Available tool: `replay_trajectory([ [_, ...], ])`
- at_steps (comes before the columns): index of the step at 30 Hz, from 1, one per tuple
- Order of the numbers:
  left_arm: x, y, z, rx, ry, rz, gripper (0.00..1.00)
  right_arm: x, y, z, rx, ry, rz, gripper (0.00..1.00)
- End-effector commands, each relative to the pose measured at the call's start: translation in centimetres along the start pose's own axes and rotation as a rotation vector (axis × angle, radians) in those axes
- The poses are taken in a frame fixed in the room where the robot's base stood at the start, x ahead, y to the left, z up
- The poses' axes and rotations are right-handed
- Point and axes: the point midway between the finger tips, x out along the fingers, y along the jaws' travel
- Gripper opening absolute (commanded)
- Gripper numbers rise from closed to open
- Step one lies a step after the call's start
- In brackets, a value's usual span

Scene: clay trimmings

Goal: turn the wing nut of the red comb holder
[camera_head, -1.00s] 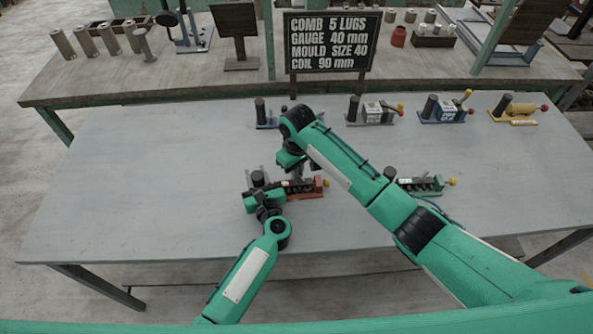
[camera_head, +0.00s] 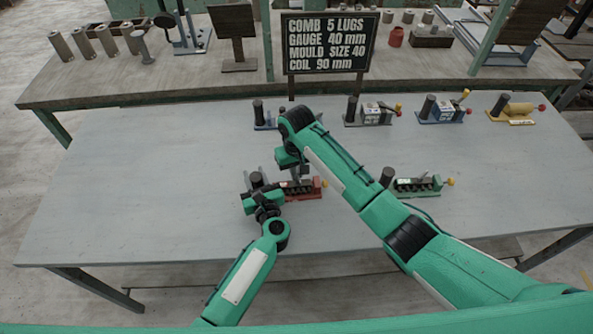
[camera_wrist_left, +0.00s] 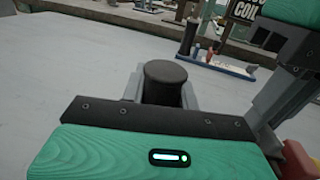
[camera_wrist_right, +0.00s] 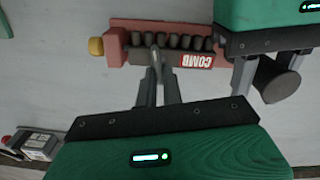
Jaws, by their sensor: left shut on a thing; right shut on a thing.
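The red comb holder (camera_head: 305,194) sits on the grey table near the middle. In the right wrist view the holder (camera_wrist_right: 172,24) shows a row of dark comb teeth, a "COMB" label and a yellow knob. My right gripper (camera_wrist_right: 158,78) points at its comb side, its fingers shut on a small grey piece (camera_wrist_right: 156,55) that looks like the wing nut; its wings are mostly hidden. My left gripper (camera_wrist_left: 163,97) is shut around the black upright cylinder (camera_wrist_left: 165,78) at the holder's other end. It also shows in the right wrist view (camera_wrist_right: 278,82).
A green comb holder (camera_head: 418,187) stands to the right on the same table. Several other holders, including a blue one (camera_head: 442,110) and a yellow one (camera_head: 512,108), line the back. A lettered sign (camera_head: 328,44) stands behind. The table's left side is clear.

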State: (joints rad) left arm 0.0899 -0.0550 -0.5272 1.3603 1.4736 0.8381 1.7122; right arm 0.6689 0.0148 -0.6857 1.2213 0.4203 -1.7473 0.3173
Motion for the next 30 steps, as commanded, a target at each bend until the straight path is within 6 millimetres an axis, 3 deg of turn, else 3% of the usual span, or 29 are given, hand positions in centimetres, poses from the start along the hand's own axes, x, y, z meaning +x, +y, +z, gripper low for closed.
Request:
replay_trajectory([
  [3,-0.1,0.0,-0.1,0.0,0.001,-0.001,0.0,-0.1,0.0,-0.1,0.001,0.004,0.0,0.0],
  [4,-0.1,0.0,-0.1,0.0,0.001,-0.001,0.0,-0.1,0.0,-0.1,0.001,0.004,0.0,0.12],
  [7,-0.1,0.0,-0.1,0.0,0.001,-0.001,0.0,-0.1,0.0,-0.1,0.0,0.003,0.0,0.3],
  [19,0.0,0.0,0.0,0.0,0.001,0.0,0.0,-1.0,0.0,-0.1,-0.001,0.002,0.0,0.3],
  [30,0.0,0.0,0.0,0.0,0.001,0.0,0.0,-8.4,0.0,-0.1,-0.001,0.005,0.0,0.3],
])
